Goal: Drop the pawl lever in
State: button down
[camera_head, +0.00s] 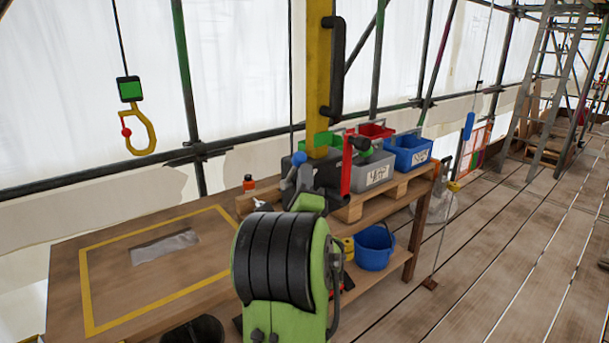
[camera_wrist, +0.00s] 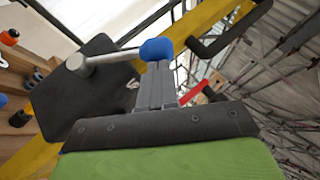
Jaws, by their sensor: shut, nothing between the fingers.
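A lever with a blue ball knob and a grey shaft, which I take for the pawl lever, shows in the wrist view (camera_wrist: 157,49). Its shaft runs left to a round grey end by a dark plate (camera_wrist: 82,105). In the head view its blue knob (camera_head: 299,158) shows left of the yellow upright post (camera_head: 319,80). My gripper (camera_wrist: 157,68) is shut and empty, its grey fingertips just below the knob in the wrist view. I cannot tell whether they touch it. In the head view my own arm hides most of the mechanism's lower part.
A red lever (camera_head: 347,165) stands right of the post. Grey, red and blue bins (camera_head: 408,153) sit on a pallet behind it. The bench (camera_head: 75,262) at left is mostly clear inside its yellow outline. A hook (camera_head: 142,135) hangs above. A blue bucket (camera_head: 374,250) sits below, right.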

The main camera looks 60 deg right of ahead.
aim_at(295, 155)
jog(key=r+n+y+p, duration=0.1)
jog(key=p, duration=0.2)
jog(key=w+r+n+y+p, duration=0.1)
jog(key=p, duration=0.3)
jog(key=w+d+r+n+y+p, duration=0.1)
jog(key=r+p, duration=0.1)
jog(key=p, duration=0.2)
jog(key=shift+w+d+r+y, duration=0.1)
jog(key=shift+w+y, duration=0.05)
jog(key=shift+y, duration=0.15)
jog(key=p, duration=0.1)
jog(key=w+n+y+p, duration=0.1)
jog(key=p, duration=0.1)
jog(key=shift+d+r+g, duration=0.3)
jog(key=p, duration=0.2)
jog(key=w+n+y+p, duration=0.1)
jog(key=p, duration=0.1)
jog(key=shift+w+d+g, duration=0.2)
jog(key=shift+d+g, duration=0.1)
jog(key=shift+f, duration=0.15)
